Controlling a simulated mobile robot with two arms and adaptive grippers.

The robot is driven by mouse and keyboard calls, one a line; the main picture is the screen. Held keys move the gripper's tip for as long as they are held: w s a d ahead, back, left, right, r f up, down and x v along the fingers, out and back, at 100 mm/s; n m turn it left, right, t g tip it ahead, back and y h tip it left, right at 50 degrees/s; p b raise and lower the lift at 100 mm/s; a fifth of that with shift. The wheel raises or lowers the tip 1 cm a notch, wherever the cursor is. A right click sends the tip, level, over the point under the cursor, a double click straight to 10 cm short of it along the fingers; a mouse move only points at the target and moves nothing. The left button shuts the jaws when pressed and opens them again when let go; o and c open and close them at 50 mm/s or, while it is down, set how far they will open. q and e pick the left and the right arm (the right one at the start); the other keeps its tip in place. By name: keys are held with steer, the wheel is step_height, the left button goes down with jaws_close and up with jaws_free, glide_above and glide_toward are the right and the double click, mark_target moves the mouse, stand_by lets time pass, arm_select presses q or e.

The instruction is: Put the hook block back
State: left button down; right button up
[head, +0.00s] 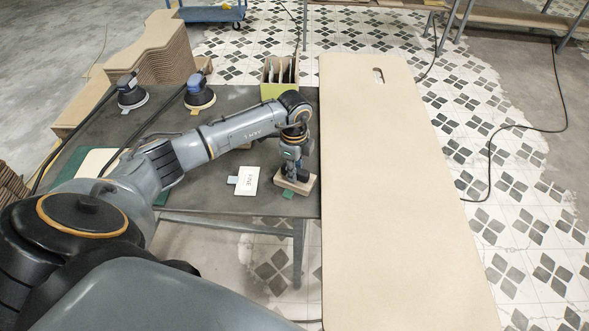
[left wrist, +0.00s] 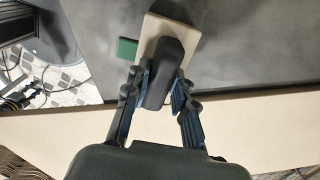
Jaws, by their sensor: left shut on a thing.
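The hook block (head: 307,184) is a flat beige block with a black grip on top, near the right edge of the dark table. In the left wrist view the block's beige base (left wrist: 150,32) and black grip (left wrist: 165,62) show clearly. My left gripper (head: 294,173) is above the block, and its two fingers (left wrist: 160,84) are shut on either side of the black grip. A small green patch (left wrist: 127,49) shows at the block's edge, partly hidden by the block in the head view. I cannot tell whether the block touches the table. My right gripper is not in view.
A white card (head: 247,181) lies left of the block on the dark table (head: 235,204). A long beige board (head: 400,200) lies along the table's right side.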

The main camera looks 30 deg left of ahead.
arm_select(q)
steer(key=shift+s+d+f, duration=0.1)
steer(key=shift+s+f, duration=0.25)
steer(key=shift+f, duration=0.3)
steer(key=c, duration=1.2)
jaws_free()
steer(key=shift+o, duration=0.7)
steer(key=shift+w+f, duration=0.1)
steer(key=shift+w, duration=0.15)
step_height(320, 180, up, 12)
steer(key=shift+r, duration=0.2)
